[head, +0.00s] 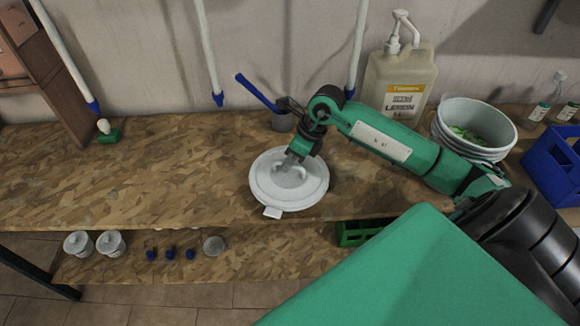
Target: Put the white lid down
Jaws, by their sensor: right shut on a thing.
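The white lid (310,192) is round, with a raised handle in its middle and a small tab at its front edge. It is at the middle of the wooden worktop, near the front edge. My right gripper (293,160) points down at the lid and is shut on its handle. The lid looks level; I cannot tell whether it touches the worktop or is just above it. My left gripper is not in view.
A large pump bottle (400,80), a white bucket (478,118) with green contents and a blue crate (555,160) stand to the right. The worktop (130,175) left of the lid is mostly clear.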

